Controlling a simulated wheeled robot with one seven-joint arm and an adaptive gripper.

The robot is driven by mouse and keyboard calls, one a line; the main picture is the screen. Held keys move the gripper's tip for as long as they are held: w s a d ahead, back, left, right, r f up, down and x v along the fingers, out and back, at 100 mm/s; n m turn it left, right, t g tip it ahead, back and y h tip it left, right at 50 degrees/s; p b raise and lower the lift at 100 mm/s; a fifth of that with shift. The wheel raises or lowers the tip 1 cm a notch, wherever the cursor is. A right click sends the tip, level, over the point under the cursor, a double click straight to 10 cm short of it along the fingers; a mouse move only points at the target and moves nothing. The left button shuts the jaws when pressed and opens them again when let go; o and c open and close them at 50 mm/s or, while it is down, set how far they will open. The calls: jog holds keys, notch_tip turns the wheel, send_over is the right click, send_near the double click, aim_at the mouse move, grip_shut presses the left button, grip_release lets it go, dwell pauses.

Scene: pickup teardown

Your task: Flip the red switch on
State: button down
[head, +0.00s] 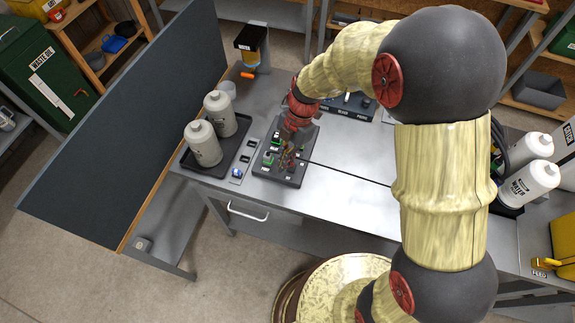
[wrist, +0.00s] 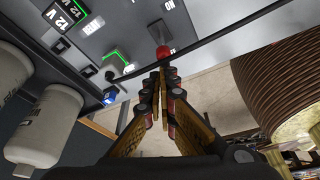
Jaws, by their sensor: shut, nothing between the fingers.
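The red switch (wrist: 163,51) shows in the wrist view as a small red tip on a grey stem, on the grey panel (wrist: 205,25). My gripper (wrist: 162,70) is shut and empty, with its fingertips just below the red tip in the picture; I cannot tell whether they touch it. In the head view my gripper (head: 287,160) is over the dark switch box (head: 272,175) on the metal bench. The red switch is not clear there, as my gripper and wrist cover part of the box.
A blue knob (head: 237,172) sits on a strip left of the box. White bottles (head: 205,145) stand in a black tray (head: 190,165) further left, beside a dark upright board (head: 130,110). A dark cable (wrist: 220,44) crosses near my fingertips. The bench (head: 350,200) right of the box is mostly clear.

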jog(key=w+g, duration=0.1)
jog(key=g, duration=0.1)
jog(key=w+d+g+y, duration=0.1)
jog(key=g, duration=0.1)
jog(key=shift+w+r, duration=0.1)
jog(key=shift+w, duration=0.25)
jog(key=shift+s+a+r, duration=0.1)
jog(key=shift+s, duration=0.1)
jog(key=shift+r, duration=0.1)
jog(key=shift+r, duration=0.1)
jog(key=shift+r+p, duration=0.35)
jog(key=shift+r, duration=0.25)
jog(key=shift+a, duration=0.1)
